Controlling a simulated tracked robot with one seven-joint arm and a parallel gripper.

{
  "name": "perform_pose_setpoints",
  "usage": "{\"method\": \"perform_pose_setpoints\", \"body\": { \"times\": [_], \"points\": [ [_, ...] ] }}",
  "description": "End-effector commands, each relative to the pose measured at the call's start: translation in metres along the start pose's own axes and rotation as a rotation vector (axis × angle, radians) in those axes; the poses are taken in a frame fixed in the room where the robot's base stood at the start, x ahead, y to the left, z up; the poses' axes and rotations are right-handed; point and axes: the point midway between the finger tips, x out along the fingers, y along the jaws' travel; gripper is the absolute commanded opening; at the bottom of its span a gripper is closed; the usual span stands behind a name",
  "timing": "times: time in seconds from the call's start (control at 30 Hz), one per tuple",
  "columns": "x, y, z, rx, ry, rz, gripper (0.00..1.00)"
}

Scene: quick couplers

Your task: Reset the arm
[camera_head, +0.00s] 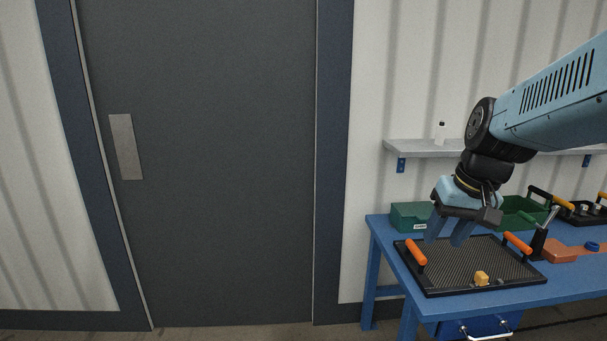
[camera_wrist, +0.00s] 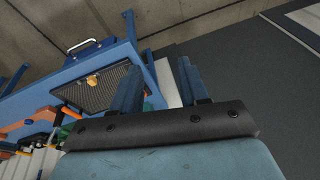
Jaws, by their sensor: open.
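My gripper (camera_head: 448,240) hangs from my blue arm above the back left part of a black tray, in the head view. Its two blue fingers stand apart with nothing visible between them. In the wrist view the fingers of my gripper (camera_wrist: 160,88) also stand apart and empty. The black tray (camera_head: 440,292) has a mesh floor and two orange handles and lies on the blue table (camera_head: 395,265). A small yellow-orange piece (camera_head: 481,278) sits near its front edge; it also shows in the wrist view (camera_wrist: 93,80).
Green bins (camera_head: 410,216) stand at the back of the table. An orange block (camera_head: 558,251) and another black tray (camera_head: 578,215) lie to the right. A dark door (camera_head: 210,170) is at left.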

Motion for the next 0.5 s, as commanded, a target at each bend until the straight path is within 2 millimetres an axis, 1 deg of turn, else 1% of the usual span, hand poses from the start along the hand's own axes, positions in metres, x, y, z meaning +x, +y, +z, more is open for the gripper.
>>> {"method": "perform_pose_setpoints", "body": {
  "times": [0.03, 0.2, 0.33, 0.5],
  "points": [
    [-0.007, -0.006, 0.007, -0.019, 0.029, 0.016, 0.44],
    [-0.026, -0.017, 0.028, -0.061, 0.121, 0.064, 0.44],
    [-0.037, -0.022, 0.042, -0.085, 0.184, 0.089, 0.44],
    [-0.045, -0.025, 0.052, -0.100, 0.236, 0.104, 0.44]
  ]
}}
